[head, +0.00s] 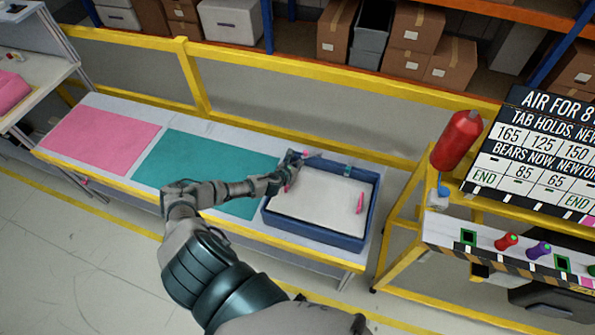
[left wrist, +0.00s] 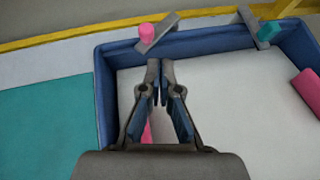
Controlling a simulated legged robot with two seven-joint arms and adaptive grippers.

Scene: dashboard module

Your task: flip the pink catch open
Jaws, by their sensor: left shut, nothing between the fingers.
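The pink catch (left wrist: 153,32) shows in the left wrist view as a pink knob beside a slanted grey bar (left wrist: 160,30) at the far rim of a blue box. It also shows in the head view (head: 306,153), small, at the box's back left. My left gripper (left wrist: 161,66) is shut and empty, its tips over the box's far left inner corner, just on the near side of the catch. I cannot tell whether the tips touch anything. In the head view the left gripper (head: 294,160) is small at that same corner. My right gripper is in neither view.
The blue box (head: 315,237) has a pale floor, a pink bar (head: 360,203) at right and pink partly hidden under my gripper. A teal catch (left wrist: 268,31) sits farther right on the rim. A yellow rail (head: 300,76) runs behind. Teal (head: 215,165) and pink (head: 100,138) mats lie left.

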